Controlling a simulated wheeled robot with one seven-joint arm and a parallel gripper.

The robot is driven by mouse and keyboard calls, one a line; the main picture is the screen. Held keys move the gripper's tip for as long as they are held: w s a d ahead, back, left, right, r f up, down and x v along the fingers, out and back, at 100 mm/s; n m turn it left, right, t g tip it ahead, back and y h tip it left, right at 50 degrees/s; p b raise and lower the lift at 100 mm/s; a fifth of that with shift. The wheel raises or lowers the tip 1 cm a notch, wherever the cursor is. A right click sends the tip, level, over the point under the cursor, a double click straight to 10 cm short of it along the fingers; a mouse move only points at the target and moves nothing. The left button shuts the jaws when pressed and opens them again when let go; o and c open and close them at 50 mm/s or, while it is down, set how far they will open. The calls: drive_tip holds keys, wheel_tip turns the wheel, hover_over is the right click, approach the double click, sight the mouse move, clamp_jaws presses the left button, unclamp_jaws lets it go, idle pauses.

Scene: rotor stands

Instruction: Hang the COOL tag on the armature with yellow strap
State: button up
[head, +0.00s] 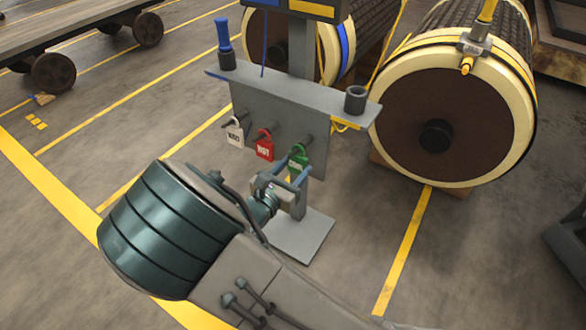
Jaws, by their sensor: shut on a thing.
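The green COOL tag (299,160) is at the right end of a row of tags on the grey stand's panel. My gripper (289,164) reaches up to it and is shut on it. The fingers and wrist cover part of the tag, and I cannot tell whether its loop is still on its peg. The armature with a yellow strap (489,18) lies at the right, its dark round end facing me. A second armature (385,18) lies behind the stand, partly hidden, with a blue band near its end.
A red tag (265,149) and a white tag (235,133) hang left of the green one. The stand's top shelf (300,88) carries a blue-handled tool (224,42) and a dark cup (355,98). A wheeled cart (75,32) is at upper left. Floor between stand and right armature is clear.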

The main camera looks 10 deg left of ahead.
drive_tip(key=shift+r+p, duration=0.3)
drive_tip(key=shift+p, duration=0.2)
drive_tip(key=shift+s+a, duration=0.1)
drive_tip(key=shift+s, duration=0.1)
drive_tip(key=r+p+v, duration=0.1)
drive_tip(key=p+v, duration=0.3)
drive_tip(key=v, duration=0.3)
drive_tip(key=shift+r, duration=0.2)
drive_tip(key=shift+w, duration=0.1)
idle(0.4)
